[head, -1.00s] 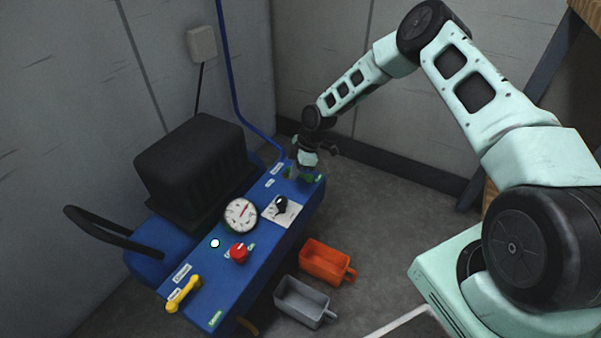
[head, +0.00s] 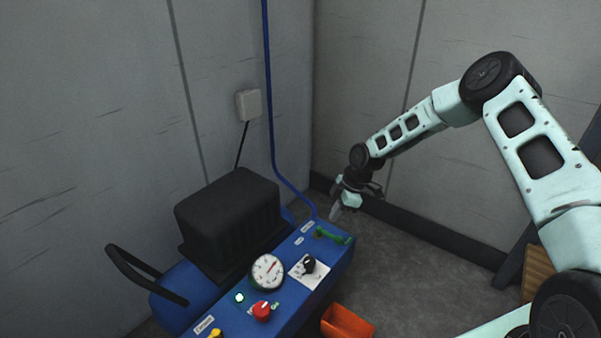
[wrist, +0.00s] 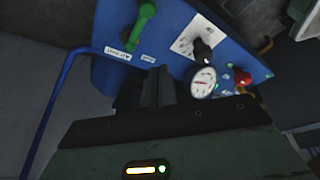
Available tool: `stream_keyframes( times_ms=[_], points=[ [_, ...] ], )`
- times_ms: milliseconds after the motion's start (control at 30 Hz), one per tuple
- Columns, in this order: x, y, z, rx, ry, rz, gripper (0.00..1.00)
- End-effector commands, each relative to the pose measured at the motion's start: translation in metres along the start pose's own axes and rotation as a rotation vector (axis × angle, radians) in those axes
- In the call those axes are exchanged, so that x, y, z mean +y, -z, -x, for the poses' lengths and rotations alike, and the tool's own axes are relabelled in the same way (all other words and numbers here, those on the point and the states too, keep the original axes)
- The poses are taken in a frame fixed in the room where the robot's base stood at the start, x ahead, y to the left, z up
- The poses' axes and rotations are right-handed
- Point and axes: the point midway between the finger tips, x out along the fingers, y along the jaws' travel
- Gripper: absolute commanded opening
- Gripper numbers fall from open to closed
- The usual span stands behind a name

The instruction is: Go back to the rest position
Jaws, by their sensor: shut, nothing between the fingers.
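My gripper (head: 337,211) is shut and empty in the head view. It is raised just beyond the far end of the blue machine panel (head: 290,318), beside a green lever handle (head: 332,235), and looks apart from it. In the wrist view the shut fingers (wrist: 158,88) show in the middle, with the green handle (wrist: 143,22) above them. The gauge (wrist: 203,82), black knob (wrist: 202,50) and red knob (wrist: 242,77) lie to the right on the same panel.
A black ribbed block (head: 228,222) and a black curved handle (head: 140,272) stand on the machine's left. A blue hose (head: 268,100) runs up the wall. An orange bin (head: 346,323) sits on the floor at right. Grey floor (head: 420,275) right of the machine is open.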

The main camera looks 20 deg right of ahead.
Motion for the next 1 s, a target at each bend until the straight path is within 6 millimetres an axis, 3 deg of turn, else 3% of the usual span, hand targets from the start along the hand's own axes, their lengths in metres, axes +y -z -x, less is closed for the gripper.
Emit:
stream_keyframes(
  times_ms=[167, 367, 500, 700, 1000],
  points=[
    [-0.004, 0.012, 0.007, -0.008, 0.005, -0.002, 0.00],
    [-0.038, 0.069, 0.039, -0.055, 0.036, -0.038, 0.00],
    [-0.078, 0.112, 0.068, -0.106, 0.056, -0.090, 0.00],
    [-0.141, 0.159, 0.106, -0.177, 0.058, -0.179, 0.00],
    [-0.246, 0.196, 0.160, -0.264, 0.015, -0.345, 0.00]
  ],
)
